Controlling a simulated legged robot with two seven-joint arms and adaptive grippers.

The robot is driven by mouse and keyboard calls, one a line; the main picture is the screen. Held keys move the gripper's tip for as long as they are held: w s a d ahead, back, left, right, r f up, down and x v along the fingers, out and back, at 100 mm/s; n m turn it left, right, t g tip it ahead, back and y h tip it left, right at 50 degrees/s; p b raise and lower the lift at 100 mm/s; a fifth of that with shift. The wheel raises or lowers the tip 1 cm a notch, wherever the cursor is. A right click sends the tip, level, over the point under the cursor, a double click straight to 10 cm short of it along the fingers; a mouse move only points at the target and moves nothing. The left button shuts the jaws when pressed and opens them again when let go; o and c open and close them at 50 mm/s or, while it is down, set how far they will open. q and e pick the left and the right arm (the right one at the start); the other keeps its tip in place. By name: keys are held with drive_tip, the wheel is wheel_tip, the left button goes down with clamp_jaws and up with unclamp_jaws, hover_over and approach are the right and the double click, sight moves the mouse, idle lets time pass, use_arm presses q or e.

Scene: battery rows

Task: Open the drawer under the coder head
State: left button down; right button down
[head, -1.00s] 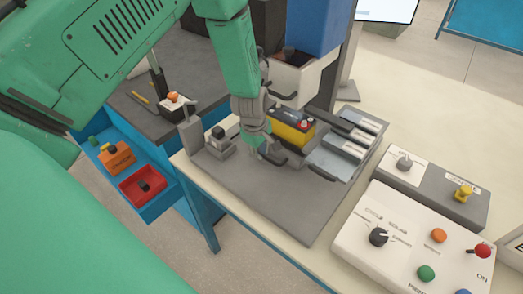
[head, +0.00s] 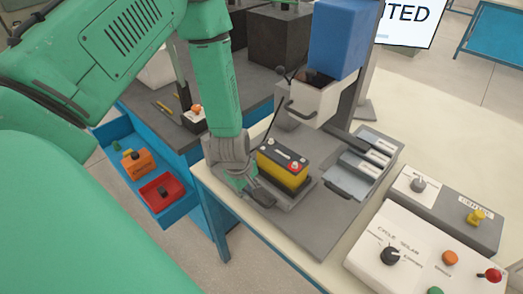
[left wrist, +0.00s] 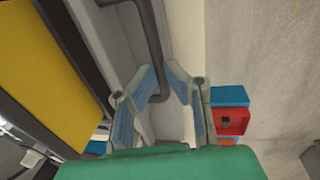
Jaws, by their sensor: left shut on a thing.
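The blue coder head (head: 338,40) stands at the back. The white drawer (head: 315,103) below it juts out at the front, with its open top showing something dark inside. Its dark handle (head: 300,111) is free. My left gripper (head: 256,192) is low beside the yellow and black battery (head: 284,166), well in front of and below the drawer. In the left wrist view my left gripper (left wrist: 163,95) has its fingers on either side of a dark curved bar (left wrist: 155,45) and is shut on it. The battery (left wrist: 45,70) fills the left of that view. My right gripper is out of view.
Grey trays (head: 358,172) lie right of the battery on the grey plate (head: 310,232). Control boxes (head: 390,245) with knobs and buttons stand front right. A blue shelf with a red bin (head: 161,193) is at the left. A thin dark rod (head: 272,120) stands behind the battery.

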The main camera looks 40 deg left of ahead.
use_arm(q)
drive_tip(key=shift+s+a+f, duration=0.1)
drive_tip(key=shift+s+a, duration=0.15)
drive_tip(key=shift+s, duration=0.6)
drive_tip(key=shift+s+a+f, duration=0.1)
drive_tip(key=shift+s+a, duration=0.15)
drive_tip(key=shift+s, duration=0.55)
drive_tip(key=c, duration=1.6)
unclamp_jaws()
drive_tip(key=shift+a+f, duration=0.1)
drive_tip(key=shift+w+a, duration=0.2)
drive_tip(key=shift+a, duration=0.1)
wheel_tip(320, 180, up, 12)
drive_tip(key=s, duration=0.2)
drive_tip(key=shift+f, duration=0.25)
